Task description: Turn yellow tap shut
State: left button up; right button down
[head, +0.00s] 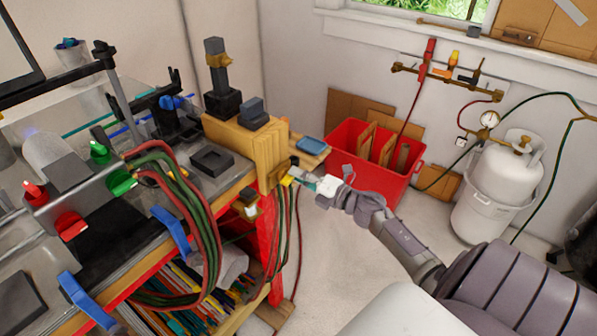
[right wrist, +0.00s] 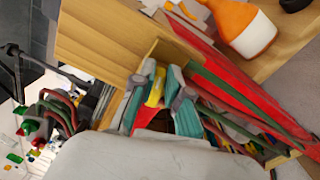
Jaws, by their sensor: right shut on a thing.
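The yellow tap handle (head: 286,180) is at the end of the workbench, below the wooden block. In the right wrist view the yellow handle (right wrist: 155,90) stands between my two teal-padded fingers. My right gripper (head: 296,181) reaches it from the right and is shut on it. The fingers also show in the right wrist view (right wrist: 159,78), one on each side of the handle. They partly hide the handle and the tap body behind it. My left gripper does not show.
Red and green hoses (head: 185,190) hang along the bench front. A red crate (head: 345,165) stands behind my right gripper. A white gas cylinder (head: 497,180) and a wall pipe with several taps (head: 445,78) are at the right. An orange-and-white bottle (right wrist: 245,28) shows in the wrist view.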

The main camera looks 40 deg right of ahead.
jog(key=shift+d+f+m+p, duration=0.15)
jog(key=shift+m+p, duration=0.1)
jog(key=shift+m, duration=0.45)
jog(key=shift+a+f+m+p, duration=0.1)
jog(key=shift+m+p, duration=0.1)
jog(key=shift+m, duration=0.5)
jog(key=c, duration=1.2)
grip_release()
jog(key=shift+o, duration=0.2)
jog(key=v, duration=1.2)
